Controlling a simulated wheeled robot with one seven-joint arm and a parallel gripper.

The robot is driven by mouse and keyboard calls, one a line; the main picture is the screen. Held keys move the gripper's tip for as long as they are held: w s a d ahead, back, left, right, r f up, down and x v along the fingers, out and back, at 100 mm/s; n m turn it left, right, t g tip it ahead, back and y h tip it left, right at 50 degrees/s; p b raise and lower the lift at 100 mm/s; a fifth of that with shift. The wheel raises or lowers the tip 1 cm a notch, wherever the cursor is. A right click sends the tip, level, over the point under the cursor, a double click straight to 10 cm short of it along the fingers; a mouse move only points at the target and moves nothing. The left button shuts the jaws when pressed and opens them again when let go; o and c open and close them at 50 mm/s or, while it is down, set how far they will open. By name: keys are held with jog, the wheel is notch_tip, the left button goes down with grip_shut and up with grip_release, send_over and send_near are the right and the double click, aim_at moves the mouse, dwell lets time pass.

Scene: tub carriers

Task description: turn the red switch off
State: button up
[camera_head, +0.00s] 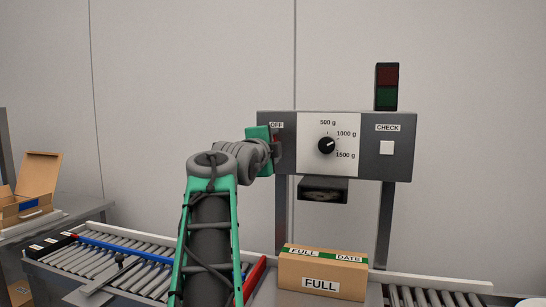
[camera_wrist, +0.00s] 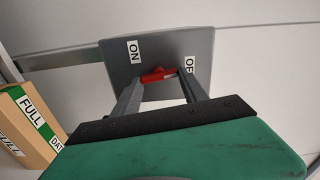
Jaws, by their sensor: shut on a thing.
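The red switch (camera_wrist: 158,74) is on the grey control panel (camera_wrist: 117,60), between an ON label (camera_wrist: 134,50) and an OFF label (camera_wrist: 189,65) in the wrist view. My gripper (camera_wrist: 164,82) is shut on the red switch, with one finger on either side of it. In the head view my gripper (camera_head: 272,147) reaches the panel's left end (camera_head: 287,160) and hides most of the switch. The OFF label (camera_head: 277,125) shows just above it there. I cannot tell for sure which way the switch is set.
The panel has a black dial (camera_head: 326,145) and a white CHECK button (camera_head: 386,148), with a red-green lamp (camera_head: 387,87) on top. A FULL carton (camera_head: 322,275) stands below, beside the roller conveyor (camera_head: 130,273). An open box (camera_head: 33,185) stands at far left.

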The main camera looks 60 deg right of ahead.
jog(key=shift+f+m+b, duration=0.1)
jog(key=shift+m+b, duration=0.35)
jog(key=shift+m, duration=0.15)
jog(key=o, duration=1.4)
jog(key=a, duration=0.5)
jog(key=s+a+b, duration=0.1)
jog(key=a, duration=0.1)
jog(key=shift+s+a, duration=0.1)
jog(key=shift+a, duration=0.25)
